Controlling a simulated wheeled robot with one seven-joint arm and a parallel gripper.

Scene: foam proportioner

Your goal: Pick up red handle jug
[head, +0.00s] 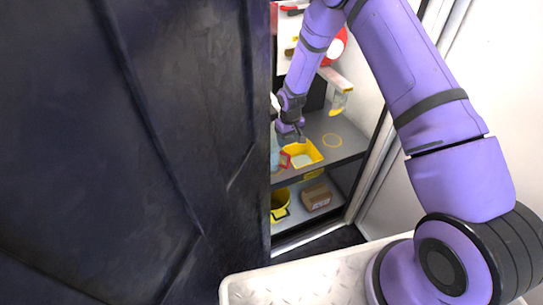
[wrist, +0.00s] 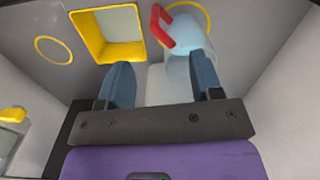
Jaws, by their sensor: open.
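The jug is pale blue and see-through, with a red handle. In the wrist view the jug (wrist: 190,38) stands beyond my fingertips, right of centre, with its red handle (wrist: 160,28) on its left side. In the head view only part of the jug (head: 275,153) shows past the dark panel's edge, with the red handle (head: 285,161) beside it. My gripper (wrist: 162,75) is open, and nothing is clearly held between its fingers. The right finger overlaps the jug's lower part in the picture; I cannot tell whether they touch. My gripper (head: 291,137) is above the shelf in the head view.
A yellow-rimmed square container (head: 313,147) sits right of the jug on the grey shelf (head: 345,146). A yellow ring marking (head: 332,141) lies beyond it. A yellow bucket (head: 280,204) and cardboard box (head: 316,196) are below. A large dark panel (head: 130,150) blocks the left.

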